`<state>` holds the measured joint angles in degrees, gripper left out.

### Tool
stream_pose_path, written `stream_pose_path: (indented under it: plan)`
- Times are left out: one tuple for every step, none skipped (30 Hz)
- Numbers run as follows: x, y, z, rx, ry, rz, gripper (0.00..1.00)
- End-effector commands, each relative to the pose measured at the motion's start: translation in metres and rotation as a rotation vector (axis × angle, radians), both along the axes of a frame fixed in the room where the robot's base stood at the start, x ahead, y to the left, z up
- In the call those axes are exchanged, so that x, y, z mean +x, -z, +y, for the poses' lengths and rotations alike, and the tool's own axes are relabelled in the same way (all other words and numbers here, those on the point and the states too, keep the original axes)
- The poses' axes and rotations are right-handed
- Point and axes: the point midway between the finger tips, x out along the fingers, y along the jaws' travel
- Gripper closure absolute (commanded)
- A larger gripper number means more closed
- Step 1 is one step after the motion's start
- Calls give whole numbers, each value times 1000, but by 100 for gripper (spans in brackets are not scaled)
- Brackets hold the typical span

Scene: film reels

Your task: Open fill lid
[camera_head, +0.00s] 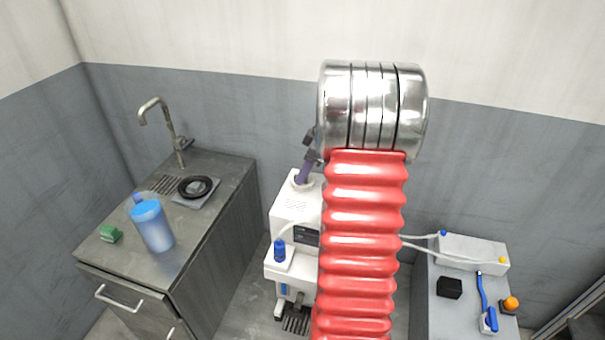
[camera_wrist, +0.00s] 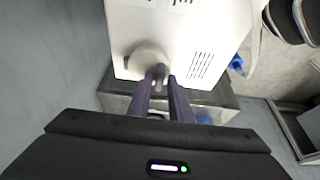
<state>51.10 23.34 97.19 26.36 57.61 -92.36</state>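The fill lid (camera_wrist: 146,57) is a round, pale cap on top of the white machine (camera_wrist: 190,25), with a dark upright knob (camera_wrist: 158,73) on it in the wrist view. The lid looks closed. In the head view, the white machine (camera_head: 285,212) stands in the middle, partly hidden by my arm. My gripper (camera_wrist: 160,82) has two purple fingers, apart, one on each side of the knob. I cannot tell whether they touch it. In the head view, my gripper (camera_head: 302,178) points down at the machine's top.
A counter (camera_head: 225,185) at left has a tap (camera_head: 170,130), a blue bottle (camera_head: 152,225) and a green sponge (camera_head: 110,234). A bench (camera_head: 440,310) at right holds a white box (camera_head: 470,250), a black block (camera_head: 449,287) and a blue brush (camera_head: 483,290). Thin tubes run to the white box.

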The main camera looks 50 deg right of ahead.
Motion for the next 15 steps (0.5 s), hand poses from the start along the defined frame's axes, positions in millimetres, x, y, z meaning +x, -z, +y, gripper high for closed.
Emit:
stream_pose_path:
  plan:
    - [0, 0, 0, 0, 0, 0, 85]
    - [0, 0, 0, 0, 0, 0, 87]
    - [0, 0, 0, 0, 0, 0, 90]
    - [0, 0, 0, 0, 0, 0, 92]
    - [0, 0, 0, 0, 0, 0, 94]
    - [0, 0, 0, 0, 0, 0, 97]
    - [0, 0, 0, 0, 0, 0, 99]
    - [0, 0, 0, 1, 0, 0, 100]
    - [0, 0, 0, 1, 0, 0, 100]
    - [0, 0, 0, 1, 0, 0, 100]
    - [0, 0, 0, 1, 0, 0, 100]
    - [0, 0, 1, 1, 0, 0, 100]
    - [0, 0, 1, 1, 0, 0, 100]
    - [0, 0, 1, 1, 0, 0, 100]
    - [0, 0, 1, 2, -1, 1, 100]
